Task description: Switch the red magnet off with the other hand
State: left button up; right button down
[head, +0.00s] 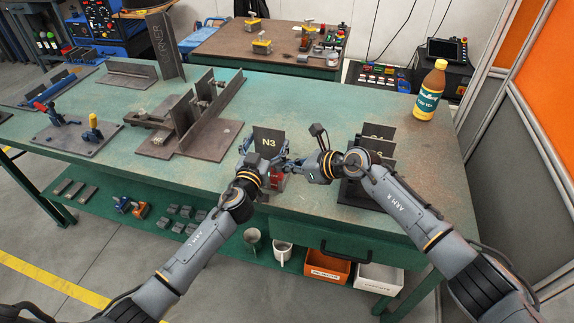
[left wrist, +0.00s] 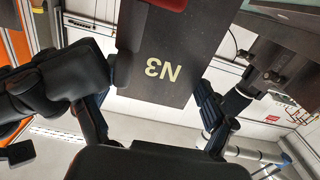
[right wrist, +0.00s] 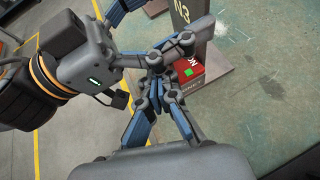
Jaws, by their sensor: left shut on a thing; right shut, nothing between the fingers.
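The red magnet (right wrist: 197,84) sits on a plate at the foot of the upright dark N3 plate (right wrist: 189,18). A small green patch and white lettering show on it. In the head view the red magnet (head: 278,181) is partly hidden by my grippers. My left gripper (head: 270,166) is shut on the N3 plate (head: 268,142); the plate (left wrist: 165,62) also shows between its fingers in the left wrist view. My right gripper (right wrist: 158,72) is shut and empty, its fingertips close beside the magnet; I cannot tell whether they touch it.
Dark upright plates (head: 378,150) stand just right of my right gripper. A welded fixture (head: 195,125) and a blue clamp fixture (head: 70,128) are to the left. A bottle (head: 428,95) stands at the back right. The green bench (head: 300,100) is clear behind the N3 plate.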

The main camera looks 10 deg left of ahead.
jog(key=m+t, duration=0.1)
jog(key=s+a+m+t+h, duration=0.1)
jog(key=m+t, duration=0.1)
jog(key=shift+s+a+h, duration=0.1)
jog(key=shift+h, duration=0.2)
jog(key=shift+r+m+t, duration=0.1)
jog(key=shift+m+t, duration=0.2)
jog(key=shift+m, duration=0.2)
